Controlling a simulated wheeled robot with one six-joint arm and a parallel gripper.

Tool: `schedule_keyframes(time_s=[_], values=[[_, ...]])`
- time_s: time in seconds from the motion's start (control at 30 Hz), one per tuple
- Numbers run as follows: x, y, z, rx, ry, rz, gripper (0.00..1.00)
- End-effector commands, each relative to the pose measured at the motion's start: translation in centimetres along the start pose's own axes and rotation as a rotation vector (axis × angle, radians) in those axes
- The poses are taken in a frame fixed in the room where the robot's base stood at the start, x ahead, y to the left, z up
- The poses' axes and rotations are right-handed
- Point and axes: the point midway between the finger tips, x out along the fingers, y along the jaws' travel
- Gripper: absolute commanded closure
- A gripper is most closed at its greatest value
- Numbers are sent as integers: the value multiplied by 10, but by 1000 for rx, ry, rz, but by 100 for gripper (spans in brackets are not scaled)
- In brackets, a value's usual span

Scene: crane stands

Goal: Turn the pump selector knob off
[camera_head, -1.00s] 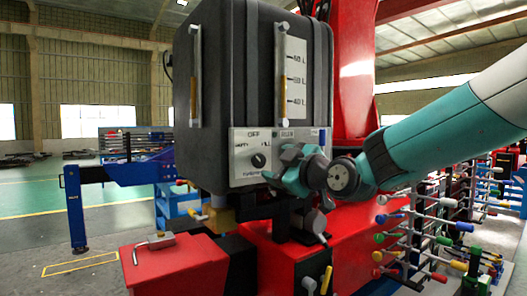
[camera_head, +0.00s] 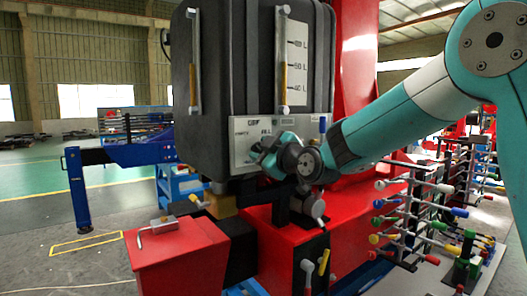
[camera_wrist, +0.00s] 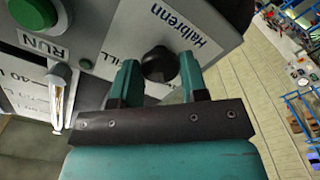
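The pump selector knob (camera_wrist: 158,65) is a round black knob on a pale control panel (camera_wrist: 215,22), seen in the wrist view. "FILL" and "Halbrenn" are printed near it. My gripper (camera_wrist: 159,59) is open, with one finger on each side of the knob and a visible gap to each. I cannot tell how deep the fingers reach or which way the knob points. In the head view, my gripper (camera_head: 257,158) is in front of the panel (camera_head: 242,131) on the dark grey tank (camera_head: 230,70) and hides the knob.
A green button (camera_wrist: 36,12) labelled RUN is at the upper left of the wrist view. A level gauge (camera_head: 283,60) is above the panel. A red box (camera_head: 180,255) stands at lower left, and a rack of coloured levers (camera_head: 410,215) at right. Open floor lies at left.

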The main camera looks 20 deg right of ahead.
Motion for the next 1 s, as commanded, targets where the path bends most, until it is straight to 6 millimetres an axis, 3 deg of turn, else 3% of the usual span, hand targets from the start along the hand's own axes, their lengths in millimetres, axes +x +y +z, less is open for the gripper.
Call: schedule_keyframes(time_s=[0.37, 1.0], values=[[0, -2, 2, 67, 0, 0, 84], [0, -2, 2, 562, 1, 0, 84]])
